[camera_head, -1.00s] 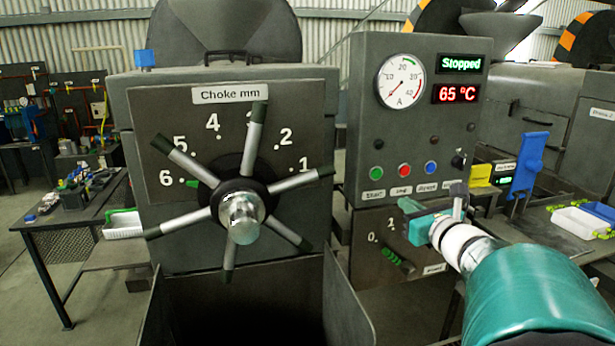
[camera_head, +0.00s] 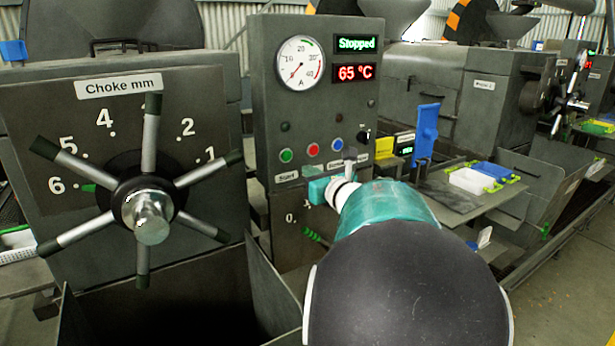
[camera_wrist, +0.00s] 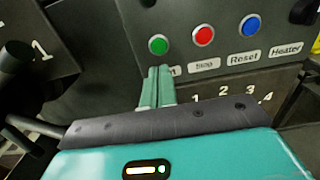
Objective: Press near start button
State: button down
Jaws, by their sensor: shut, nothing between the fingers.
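The green start button (camera_head: 286,155) sits at the left of a button row on the near machine's grey panel, above a "Start" label. It also shows in the wrist view (camera_wrist: 158,45), raised in a metal ring. My gripper (camera_wrist: 157,72) is shut and empty. Its teal fingertips point at the panel just below the button in the picture and cover much of the Start label. A gap shows between tips and button in the picture; whether they touch the panel cannot be told. In the head view my gripper (camera_head: 318,188) is low and right of the button. The display (camera_head: 356,43) reads "Stopped".
A red button (camera_head: 313,149) and a blue button (camera_head: 337,145) stand close to the right, with a black heater knob (camera_head: 363,136) beyond. The spoked choke handwheel (camera_head: 148,205) juts out at left.

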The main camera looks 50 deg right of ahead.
aim_at(286, 156)
jog(key=x, duration=0.9)
jog(key=shift+a, duration=0.1)
jog(key=shift+w, duration=0.6)
jog(key=shift+w+r, duration=0.15)
jog(key=shift+r, duration=0.05)
jog(key=shift+f, duration=0.15)
